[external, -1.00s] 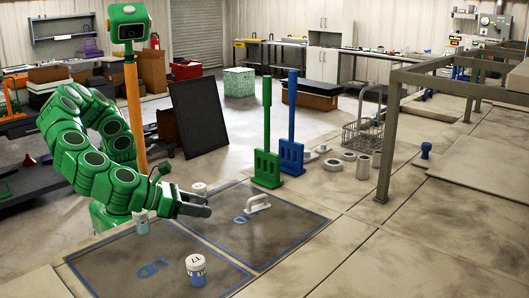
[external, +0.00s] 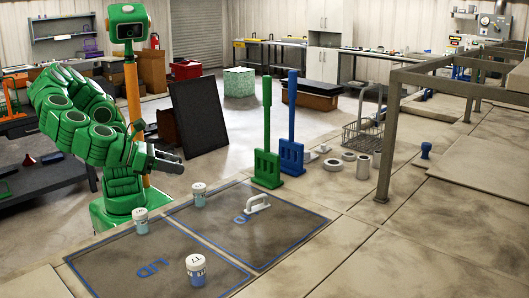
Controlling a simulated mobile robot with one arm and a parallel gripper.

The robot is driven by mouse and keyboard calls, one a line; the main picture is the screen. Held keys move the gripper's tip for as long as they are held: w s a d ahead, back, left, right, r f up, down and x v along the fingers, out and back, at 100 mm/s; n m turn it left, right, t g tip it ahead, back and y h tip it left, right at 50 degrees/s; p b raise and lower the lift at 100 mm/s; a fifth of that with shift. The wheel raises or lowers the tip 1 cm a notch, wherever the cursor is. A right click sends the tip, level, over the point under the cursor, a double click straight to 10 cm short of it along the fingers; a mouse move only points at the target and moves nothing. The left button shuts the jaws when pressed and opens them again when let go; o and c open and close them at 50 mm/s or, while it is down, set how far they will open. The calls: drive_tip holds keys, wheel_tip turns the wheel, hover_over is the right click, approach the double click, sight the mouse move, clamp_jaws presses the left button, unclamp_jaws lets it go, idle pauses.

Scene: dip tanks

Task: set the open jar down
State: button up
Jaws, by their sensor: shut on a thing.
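My gripper (external: 172,160) is raised beyond the mats' far left edge, pointing right. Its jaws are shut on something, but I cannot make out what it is. Three small jars with white upper parts and bluish lower parts stand upright: a front jar (external: 196,271) on the near mat, a left jar (external: 140,222) by that mat's far left edge, and a back jar (external: 199,196) near the far mat's left corner. None touches my gripper. I cannot tell whether any of them is open.
The near mat (external: 120,262) and the far mat (external: 285,222) have blue borders and lettering. A white handle (external: 258,203) lies on the far mat. Green (external: 266,165) and blue (external: 291,152) upright paddles stand behind. A grey metal frame (external: 388,130) rises at right.

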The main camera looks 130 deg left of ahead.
drive_tip(key=w+d+m+t+h, duration=0.1)
drive_tip(key=d+m+t+h, duration=0.4)
drive_tip(key=d, duration=1.3)
hover_over(131, 278)
drive_tip(key=s, duration=0.1)
drive_tip(key=shift+m, duration=0.4)
drive_tip(key=f, duration=0.8)
drive_tip(key=shift+s+a, duration=0.15)
drive_tip(key=shift+a, duration=0.2)
drive_tip(key=shift+w+d+f+y, duration=0.15)
drive_tip(key=shift+w+f, duration=0.2)
drive_tip(key=shift+f, duration=0.15)
drive_tip(key=shift+w+d+f+y, duration=0.15)
drive_tip(key=shift+w+f, duration=0.2)
drive_tip(key=shift+f, duration=0.1)
drive_tip(key=shift+s+f, duration=0.1)
drive_tip(key=shift+f, duration=1.3)
drive_tip(key=o, duration=1)
drive_tip(key=shift+f, duration=0.1)
drive_tip(key=shift+o, duration=0.2)
